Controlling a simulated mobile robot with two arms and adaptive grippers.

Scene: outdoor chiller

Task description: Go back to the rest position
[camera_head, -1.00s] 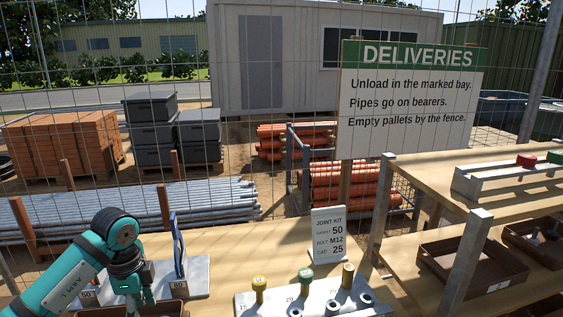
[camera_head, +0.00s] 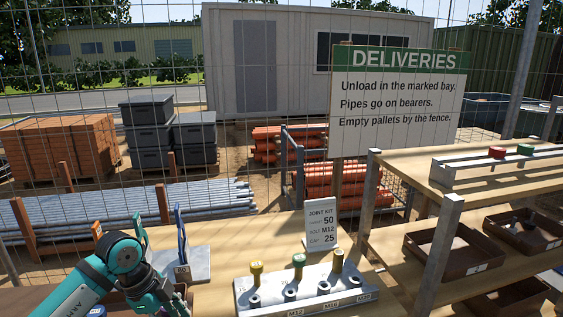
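My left arm comes in from the lower left, and its gripper (camera_head: 177,300) is over the bench's left part, beside the grey plate with upright coloured pieces. Its fingers are small and partly cut off by the bottom edge, so I cannot tell whether they are open or shut. My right gripper is not in view. The wooden bench (camera_head: 222,238) holds a grey block (camera_head: 345,296) with several capped pegs and short posts. A white joint kit card (camera_head: 321,222) stands behind the block.
A wooden shelf unit (camera_head: 398,165) with brown trays (camera_head: 452,262) stands at the right; its post (camera_head: 438,255) rises near the bench. A wire fence and a deliveries sign (camera_head: 398,105) stand behind the bench. Bare bench lies between the block and the grey plate (camera_head: 197,262).

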